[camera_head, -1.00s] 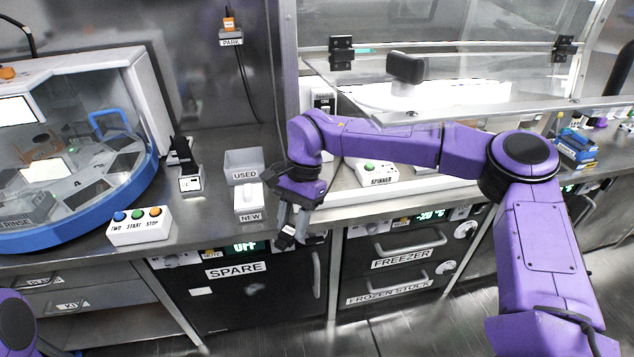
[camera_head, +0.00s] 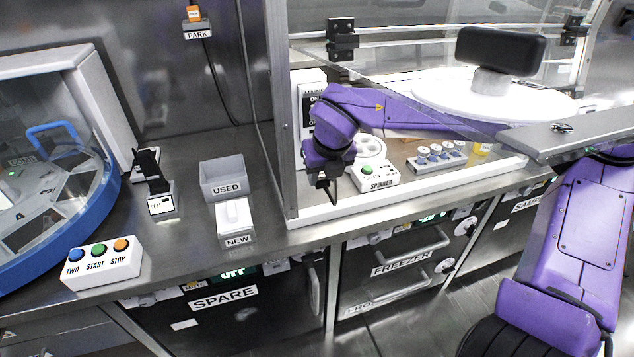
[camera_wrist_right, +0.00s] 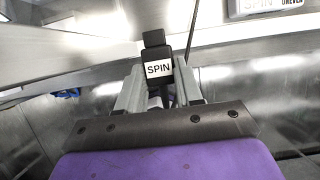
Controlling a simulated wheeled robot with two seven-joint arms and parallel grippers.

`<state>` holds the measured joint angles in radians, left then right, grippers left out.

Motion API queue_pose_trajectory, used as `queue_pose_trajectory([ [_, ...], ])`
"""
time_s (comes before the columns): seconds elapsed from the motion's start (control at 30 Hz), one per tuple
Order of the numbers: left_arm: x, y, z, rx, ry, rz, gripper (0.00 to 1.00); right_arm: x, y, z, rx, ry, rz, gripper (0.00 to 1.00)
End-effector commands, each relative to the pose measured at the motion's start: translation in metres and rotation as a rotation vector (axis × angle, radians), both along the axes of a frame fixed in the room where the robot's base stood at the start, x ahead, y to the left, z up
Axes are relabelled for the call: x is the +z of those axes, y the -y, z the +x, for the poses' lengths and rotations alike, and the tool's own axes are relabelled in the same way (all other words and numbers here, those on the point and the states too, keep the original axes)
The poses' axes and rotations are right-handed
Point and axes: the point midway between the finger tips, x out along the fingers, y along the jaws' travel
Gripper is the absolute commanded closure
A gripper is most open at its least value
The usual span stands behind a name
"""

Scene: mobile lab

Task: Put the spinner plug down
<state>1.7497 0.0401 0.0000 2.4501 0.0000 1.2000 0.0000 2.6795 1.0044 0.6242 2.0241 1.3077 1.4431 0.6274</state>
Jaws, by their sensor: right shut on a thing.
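The spinner plug (camera_wrist_right: 158,68) is a small black block with a white SPIN label. In the right wrist view it sits between the two grey fingers of my right gripper (camera_wrist_right: 158,88), which is shut on it. A dark cord runs upward beside the plug. In the head view my right gripper (camera_head: 327,188) points down at the hood's front left corner, just left of the white spinner (camera_head: 378,176). The plug is hard to make out there. My left gripper is out of view.
A PARK holder (camera_head: 198,35) with an orange-topped piece is on the back wall. USED (camera_head: 222,176) and NEW (camera_head: 234,218) boxes stand left of the hood post (camera_head: 285,120). A tube rack (camera_head: 436,157) is right of the spinner. The glass sash hangs above the arm.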

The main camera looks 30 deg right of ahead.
Motion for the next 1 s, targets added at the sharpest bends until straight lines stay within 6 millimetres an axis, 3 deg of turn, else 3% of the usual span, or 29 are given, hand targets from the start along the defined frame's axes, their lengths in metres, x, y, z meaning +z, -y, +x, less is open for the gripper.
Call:
queue_pose_trajectory([
  [0.2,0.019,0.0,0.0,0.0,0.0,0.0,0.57,-0.022,0.029,0.048,0.001,-0.005,-0.002,0.95],
  [0.43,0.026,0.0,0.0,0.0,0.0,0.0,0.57,-0.066,0.048,0.079,0.003,-0.004,-0.003,0.95],
  [0.63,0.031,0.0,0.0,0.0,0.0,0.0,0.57,-0.088,0.056,0.093,0.003,-0.004,-0.001,0.95],
  [0.8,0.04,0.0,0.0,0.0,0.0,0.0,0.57,-0.112,0.056,0.092,0.005,-0.002,0.0,0.95],
  [1.0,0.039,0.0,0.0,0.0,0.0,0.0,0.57,-0.115,0.056,0.093,0.003,0.0,0.0,0.95],
])
